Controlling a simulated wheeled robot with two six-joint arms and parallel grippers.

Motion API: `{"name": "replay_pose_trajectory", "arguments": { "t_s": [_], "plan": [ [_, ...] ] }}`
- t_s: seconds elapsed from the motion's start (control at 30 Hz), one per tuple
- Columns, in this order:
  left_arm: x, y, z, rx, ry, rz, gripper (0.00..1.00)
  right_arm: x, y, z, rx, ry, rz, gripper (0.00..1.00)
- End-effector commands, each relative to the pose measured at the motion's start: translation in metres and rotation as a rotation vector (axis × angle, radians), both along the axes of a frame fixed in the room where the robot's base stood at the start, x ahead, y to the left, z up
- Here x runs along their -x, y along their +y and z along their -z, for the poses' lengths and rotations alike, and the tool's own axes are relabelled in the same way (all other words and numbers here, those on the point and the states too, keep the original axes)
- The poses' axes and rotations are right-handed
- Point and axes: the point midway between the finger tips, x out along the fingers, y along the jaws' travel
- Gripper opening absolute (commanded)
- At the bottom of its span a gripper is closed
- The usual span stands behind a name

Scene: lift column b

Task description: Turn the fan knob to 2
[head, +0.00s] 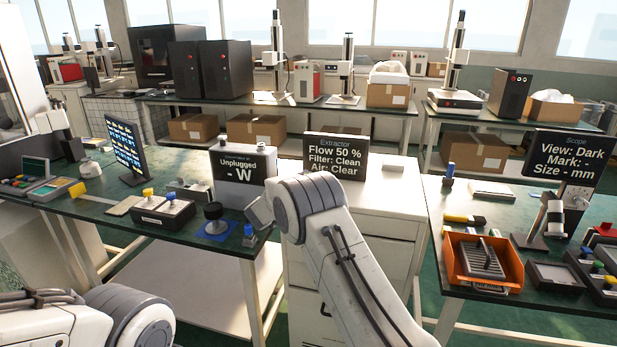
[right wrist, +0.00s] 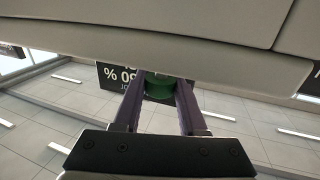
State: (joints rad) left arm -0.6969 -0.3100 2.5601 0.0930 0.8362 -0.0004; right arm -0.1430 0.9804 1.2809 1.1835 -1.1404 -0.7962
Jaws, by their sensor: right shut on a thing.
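The extractor's dark display (head: 336,156) stands behind my right arm in the head view and reads Flow 50 %, Filter: Clean, Air: Clear. Part of this display (right wrist: 112,78) shows upside down in the right wrist view. A green round knob (right wrist: 160,88), which I take for the fan knob, sits between the two fingers of my right gripper (right wrist: 160,84), which is shut on it. The knob's markings are hidden. In the head view my right arm hides the knob and the fingers. My left gripper is out of view; only its arm shows at the lower left.
Left of the display is a sign (head: 243,165) reading Unplugged and -W. The left bench holds a black round-topped device (head: 214,214) and a button box (head: 163,212). On the right bench stand an orange bin (head: 484,262) and a scope display (head: 570,160).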

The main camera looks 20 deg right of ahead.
Motion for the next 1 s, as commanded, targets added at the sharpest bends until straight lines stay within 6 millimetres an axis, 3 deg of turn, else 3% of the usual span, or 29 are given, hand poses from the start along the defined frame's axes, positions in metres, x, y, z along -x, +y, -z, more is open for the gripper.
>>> {"name": "replay_pose_trajectory", "arguments": {
  "t_s": [0.03,0.07,0.1,0.13,0.53,1.0],
  "plan": [
    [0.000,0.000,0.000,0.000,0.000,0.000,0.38,-0.001,0.000,-0.003,0.003,-0.004,-0.001,0.00],
    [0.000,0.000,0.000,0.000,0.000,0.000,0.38,-0.001,0.000,-0.003,0.003,-0.004,-0.001,0.53],
    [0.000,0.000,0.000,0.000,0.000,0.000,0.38,-0.001,0.000,-0.002,0.002,-0.003,-0.001,0.68],
    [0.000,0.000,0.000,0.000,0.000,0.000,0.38,0.000,0.000,-0.002,0.002,-0.003,-0.001,0.71],
    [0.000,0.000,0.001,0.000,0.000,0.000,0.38,0.004,0.006,-0.001,0.000,-0.001,-0.003,0.71],
    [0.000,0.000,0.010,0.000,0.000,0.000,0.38,0.059,0.069,-0.001,0.001,-0.002,-0.005,0.71]
  ]
}}
